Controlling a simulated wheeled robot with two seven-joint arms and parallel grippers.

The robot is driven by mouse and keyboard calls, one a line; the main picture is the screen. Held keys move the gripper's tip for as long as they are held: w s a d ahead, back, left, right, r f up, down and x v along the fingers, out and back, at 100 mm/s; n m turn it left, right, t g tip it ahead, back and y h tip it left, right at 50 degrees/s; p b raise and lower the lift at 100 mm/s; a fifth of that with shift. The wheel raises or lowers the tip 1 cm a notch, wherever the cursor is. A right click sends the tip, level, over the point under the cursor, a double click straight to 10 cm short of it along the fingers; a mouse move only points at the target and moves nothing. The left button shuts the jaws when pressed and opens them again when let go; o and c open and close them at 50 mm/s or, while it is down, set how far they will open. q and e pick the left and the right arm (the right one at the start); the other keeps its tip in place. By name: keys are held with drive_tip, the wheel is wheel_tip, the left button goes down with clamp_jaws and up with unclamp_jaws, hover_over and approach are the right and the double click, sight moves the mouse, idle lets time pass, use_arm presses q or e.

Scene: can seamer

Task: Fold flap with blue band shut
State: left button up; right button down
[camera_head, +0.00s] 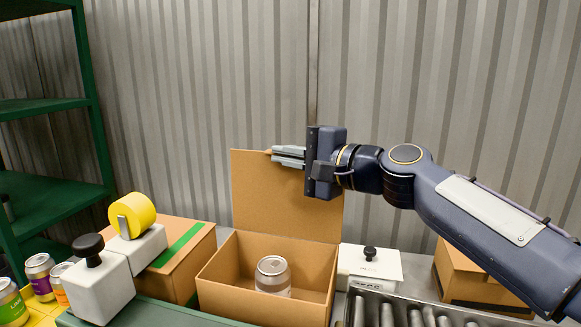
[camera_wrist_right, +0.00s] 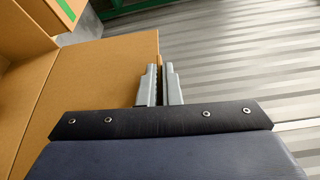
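An open cardboard box (camera_head: 222,281) stands in the middle of the head view with a can (camera_head: 273,274) inside. Its large back flap (camera_head: 262,198) stands upright; no blue band shows on the side facing me. My right gripper (camera_head: 288,156) comes in from the right at the flap's top edge, its fingers overlapping the flap in the picture. My left gripper is out of view.
A closed box with green tape (camera_head: 182,246) stands left, behind a white block with a yellow disc (camera_head: 132,215) and a white block with a black knob (camera_head: 100,285). A white block (camera_head: 370,262), rollers (camera_head: 400,316) and another box (camera_head: 470,275) are right. Green shelving (camera_head: 50,195) is far left.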

drive_tip(key=shift+s+a+f+b, duration=0.15)
drive_tip(key=shift+s+a+f, duration=0.15)
drive_tip(key=shift+s, duration=0.5)
drive_tip(key=shift+s+a+f+b, duration=0.2)
drive_tip(key=shift+s+f, duration=0.05)
drive_tip(key=shift+s, duration=0.55)
drive_tip(key=shift+s+a+f+b, duration=0.15)
drive_tip(key=shift+s+a+f, duration=0.15)
drive_tip(key=shift+s, duration=0.5)
drive_tip(key=shift+d+f, duration=0.1)
drive_tip(key=c, duration=1.6)
unclamp_jaws()
drive_tip(key=shift+w, duration=0.1)
drive_tip(key=shift+c, duration=0.2)
drive_tip(key=shift+r, duration=0.2)
